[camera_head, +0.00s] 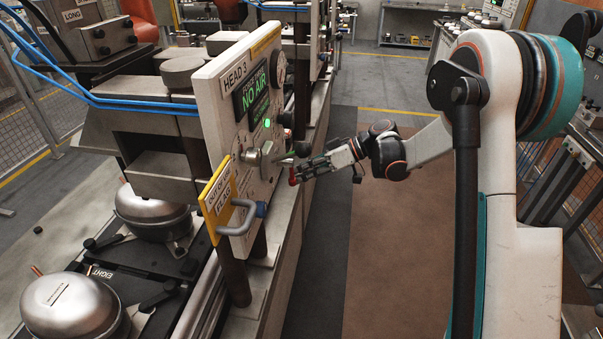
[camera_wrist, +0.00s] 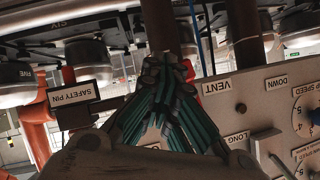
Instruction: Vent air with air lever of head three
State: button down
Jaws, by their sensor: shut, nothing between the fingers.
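The HEAD 3 panel (camera_head: 213,95) stands upright at centre left in the head view. Its display (camera_head: 251,92) reads NO AIR in green. A metal hex fitting (camera_head: 252,157) with a bar toward my gripper sticks out of its lower face; it looks like the air lever, but I cannot be sure. In the wrist view my gripper's fingers (camera_wrist: 166,68) meet beside the VENT label (camera_wrist: 217,87). They hide what lies behind them, and contact is unclear.
A yellow tag (camera_head: 217,198) and a grey U-shaped handle (camera_head: 243,217) stick out at the panel's lower front. Silver compressors (camera_head: 72,307) sit on pallets at left. A SAFETY PIN label (camera_wrist: 73,95) shows upside down in the wrist view. The brown floor mat (camera_head: 385,250) is clear.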

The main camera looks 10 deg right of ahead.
jog(key=v, duration=1.2)
jog(key=shift+s, duration=0.1)
jog(key=s+a+r+m+t+h+b, duration=0.1)
jog(key=s+a+r+m+t+h, duration=0.1)
jog(key=s+a+r+m+h, duration=0.25)
jog(key=s+a+r+m+t+h+b, duration=0.1)
jog(key=s+r+m+h, duration=0.15)
jog(key=s+m, duration=0.4)
jog(key=s+d+f+t+h+p, duration=0.1)
jog(key=s+d+h, duration=0.1)
jog(key=s, duration=0.7)
jog(key=s+d+f+t+h+p, duration=0.1)
jog(key=s+d+f+t+h, duration=0.1)
jog(key=s, duration=0.8)
jog(key=shift+d+f+m+h, duration=0.25)
jog(key=shift+d+m+h, duration=0.05)
jog(key=shift+d+h, duration=0.5)
jog(key=shift+a, duration=0.1)
